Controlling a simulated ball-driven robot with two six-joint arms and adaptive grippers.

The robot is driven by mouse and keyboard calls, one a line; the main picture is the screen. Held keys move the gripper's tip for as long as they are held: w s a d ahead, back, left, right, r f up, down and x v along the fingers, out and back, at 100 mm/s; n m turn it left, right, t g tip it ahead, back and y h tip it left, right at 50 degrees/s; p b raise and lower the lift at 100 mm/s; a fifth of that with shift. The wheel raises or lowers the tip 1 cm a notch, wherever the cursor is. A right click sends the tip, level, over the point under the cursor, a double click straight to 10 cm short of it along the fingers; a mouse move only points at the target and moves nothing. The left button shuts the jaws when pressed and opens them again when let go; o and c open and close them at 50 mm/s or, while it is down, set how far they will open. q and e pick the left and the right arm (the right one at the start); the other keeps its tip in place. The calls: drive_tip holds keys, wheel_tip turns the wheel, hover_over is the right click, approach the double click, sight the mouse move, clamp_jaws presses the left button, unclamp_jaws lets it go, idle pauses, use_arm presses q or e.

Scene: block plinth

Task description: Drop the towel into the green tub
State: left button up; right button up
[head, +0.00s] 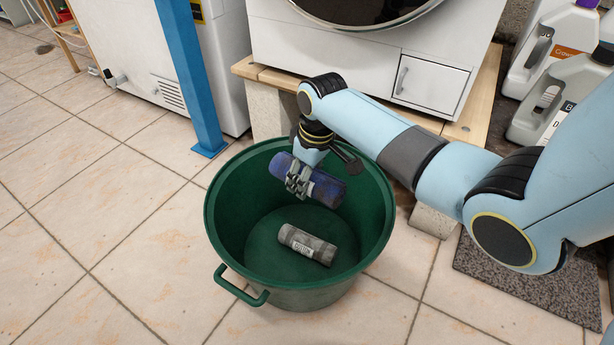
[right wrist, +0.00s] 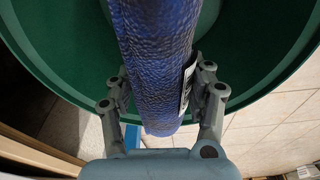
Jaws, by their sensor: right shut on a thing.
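A blue rolled towel (head: 326,188) is held by my right gripper (head: 298,181) over the opening of the green tub (head: 212,232). The roll lies roughly level, and its exact height against the rim is hard to tell. In the right wrist view the blue towel (right wrist: 155,60) runs between the fingers of my right gripper (right wrist: 163,92), with a white label at its side. The tub wall (right wrist: 255,65) curves behind it. A grey roll (head: 307,245) with a pale label lies on the tub floor. My left gripper is not in view.
A white front-loading machine (head: 325,55) stands on a wooden plinth (head: 262,76) behind the tub. A blue post (head: 190,75) stands to the left. Detergent jugs (head: 555,50) are at the upper right, above a dark mat (head: 530,278). The tiled floor (head: 90,220) at left is clear.

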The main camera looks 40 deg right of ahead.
sight(314, 174)
drive_tip(key=o, duration=1.3)
drive_tip(key=shift+r, duration=0.1)
drive_tip(key=r, duration=0.4)
drive_tip(key=s+r, duration=0.1)
drive_tip(key=r, duration=0.6)
drive_tip(key=shift+s+d+r, duration=0.25)
drive_tip(key=shift+s+r, duration=0.1)
